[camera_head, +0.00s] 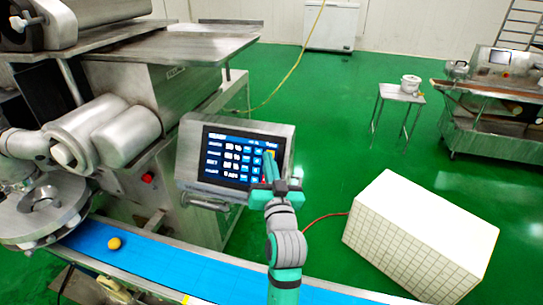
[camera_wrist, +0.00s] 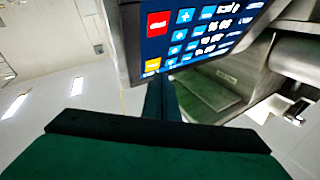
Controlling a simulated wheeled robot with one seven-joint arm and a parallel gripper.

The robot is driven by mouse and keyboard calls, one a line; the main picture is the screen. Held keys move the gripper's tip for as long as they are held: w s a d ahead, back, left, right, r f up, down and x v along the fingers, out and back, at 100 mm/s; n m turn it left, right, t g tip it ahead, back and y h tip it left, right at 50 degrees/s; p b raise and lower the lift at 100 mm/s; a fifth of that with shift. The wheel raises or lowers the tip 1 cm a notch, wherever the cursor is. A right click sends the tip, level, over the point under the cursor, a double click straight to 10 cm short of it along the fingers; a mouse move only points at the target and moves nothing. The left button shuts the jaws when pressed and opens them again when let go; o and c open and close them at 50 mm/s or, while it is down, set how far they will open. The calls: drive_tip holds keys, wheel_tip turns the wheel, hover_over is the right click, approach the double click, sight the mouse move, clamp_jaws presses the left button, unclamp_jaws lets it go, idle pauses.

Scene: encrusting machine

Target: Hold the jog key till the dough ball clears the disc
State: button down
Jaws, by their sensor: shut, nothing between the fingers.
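The orange dough ball (camera_head: 115,243) lies on the blue conveyor belt (camera_head: 165,264), just right of the round metal disc (camera_head: 38,212) under the machine's head. A gap of blue belt seems to show between ball and disc. The control panel screen (camera_head: 228,158) shows rows of white and blue keys. My gripper (camera_head: 268,162) is shut and empty, its fingertips at the screen's right edge. In the wrist view the fingers (camera_wrist: 158,88) point at a yellow key (camera_wrist: 152,66) at the screen's corner; a red key (camera_wrist: 159,23) is farther along. I cannot tell whether the tips touch the yellow key.
A white tiled box (camera_head: 420,235) stands on the green floor at right, with a red cable beside it. A small table with a white tub (camera_head: 410,84) and another machine (camera_head: 495,100) stand behind. A red button (camera_head: 148,178) is on the machine's side.

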drive_tip(key=shift+a, duration=0.2)
drive_tip(key=s+r, duration=0.1)
drive_tip(key=s, duration=0.1)
drive_tip(key=s+a+r, duration=0.1)
drive_tip(key=s, duration=0.1)
drive_tip(key=shift+r, duration=0.3)
idle(0.4)
